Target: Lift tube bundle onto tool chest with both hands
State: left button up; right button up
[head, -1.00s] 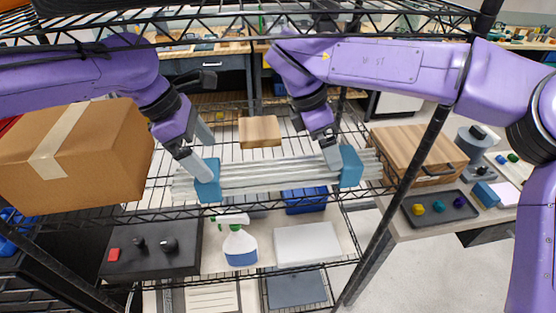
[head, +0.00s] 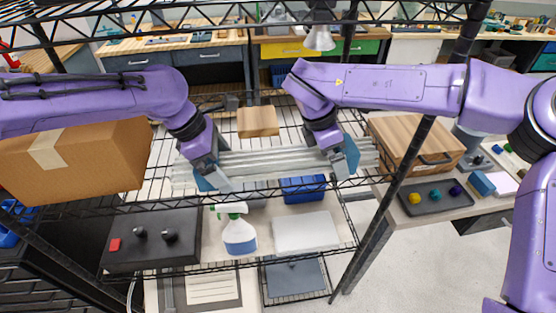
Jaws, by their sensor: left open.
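The tube bundle (head: 270,161), several long pale glass tubes side by side, lies across the wire shelf with a blue band near each end. My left gripper (head: 214,178) is open at the left blue band (head: 206,183), with its fingers down about the band. My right gripper (head: 338,152) is down at the right blue band (head: 351,156); its fingers are mostly hidden, so its jaw state is unclear. The tool chest, seemingly the wooden box with a dark handle (head: 405,140), stands on the bench at the right.
A cardboard box (head: 85,165) stands left of the bundle, and a wooden block (head: 258,121) lies behind it. A black rack post (head: 408,180) rises between bundle and chest. A tray (head: 435,198) lies before the chest. A spray bottle (head: 238,232) stands below.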

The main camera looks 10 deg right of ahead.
pick_arm(q)
jog(key=c, duration=1.8)
pick_arm(e)
jog(key=c, duration=1.8)
pick_arm(q)
jog(key=shift+c, duration=0.2)
pick_arm(e)
jog(key=shift+c, duration=0.2)
pick_arm(q)
jog(key=shift+r, duration=0.1)
pick_arm(e)
jog(key=shift+r, duration=0.15)
